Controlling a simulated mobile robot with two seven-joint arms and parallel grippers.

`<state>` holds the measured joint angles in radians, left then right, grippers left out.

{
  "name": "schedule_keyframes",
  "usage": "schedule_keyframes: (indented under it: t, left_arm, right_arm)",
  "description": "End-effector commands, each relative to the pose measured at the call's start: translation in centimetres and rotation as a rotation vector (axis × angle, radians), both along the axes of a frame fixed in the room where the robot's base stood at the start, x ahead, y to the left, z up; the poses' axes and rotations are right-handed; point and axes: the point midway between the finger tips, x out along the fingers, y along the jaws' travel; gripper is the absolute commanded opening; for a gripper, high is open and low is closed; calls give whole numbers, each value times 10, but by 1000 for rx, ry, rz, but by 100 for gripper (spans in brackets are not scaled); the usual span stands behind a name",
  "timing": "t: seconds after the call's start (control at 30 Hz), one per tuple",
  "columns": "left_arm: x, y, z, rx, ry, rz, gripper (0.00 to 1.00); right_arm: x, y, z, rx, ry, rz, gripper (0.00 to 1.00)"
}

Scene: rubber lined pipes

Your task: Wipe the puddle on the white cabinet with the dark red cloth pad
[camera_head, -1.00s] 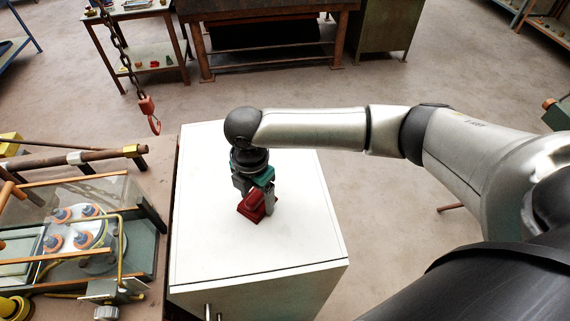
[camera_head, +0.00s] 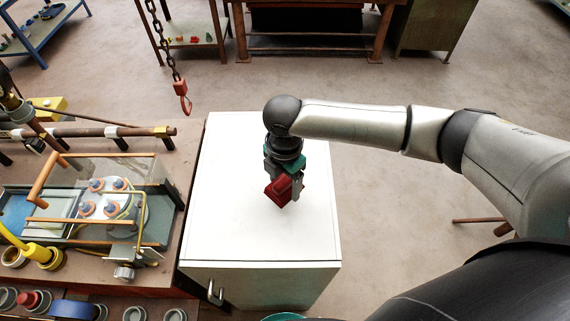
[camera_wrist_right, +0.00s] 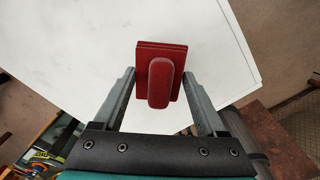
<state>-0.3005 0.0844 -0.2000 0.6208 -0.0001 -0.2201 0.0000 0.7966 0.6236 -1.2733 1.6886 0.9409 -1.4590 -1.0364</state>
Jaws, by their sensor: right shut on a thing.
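The white cabinet (camera_head: 235,225) stands in the middle of the head view, its pale top flat and mostly bare. My right gripper (camera_head: 284,189) reaches down over the top from the right, shut on the dark red cloth pad (camera_head: 276,190). In the right wrist view the pad (camera_wrist_right: 160,52) shows as a red plate with a rounded grip between the fingers (camera_wrist_right: 160,85). I cannot tell whether the pad touches the top. No puddle stands out clearly on the white surface. My left gripper is not in view.
A red hook on a chain (camera_head: 182,93) hangs behind the cabinet's left corner. A workbench (camera_head: 150,280) crowded with pipes and fittings adjoins the cabinet's left side. Brown tables (camera_head: 310,53) stand at the back. Open floor (camera_head: 390,220) lies right of the cabinet.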

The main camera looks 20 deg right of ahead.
Motion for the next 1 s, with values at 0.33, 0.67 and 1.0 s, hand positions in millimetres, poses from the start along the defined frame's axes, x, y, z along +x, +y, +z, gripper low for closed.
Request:
schedule_keyframes:
  t: [0.33, 0.67, 1.0]
  left_arm:
    - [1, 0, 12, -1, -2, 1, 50]
    - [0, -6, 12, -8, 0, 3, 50]
    - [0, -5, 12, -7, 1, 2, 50]
  right_arm:
    - [7, 3, 29, 3, -2, -9, 22]
    - [9, 3, 36, 1, 0, -10, 22]
    - [9, 3, 36, 1, 0, -10, 22]
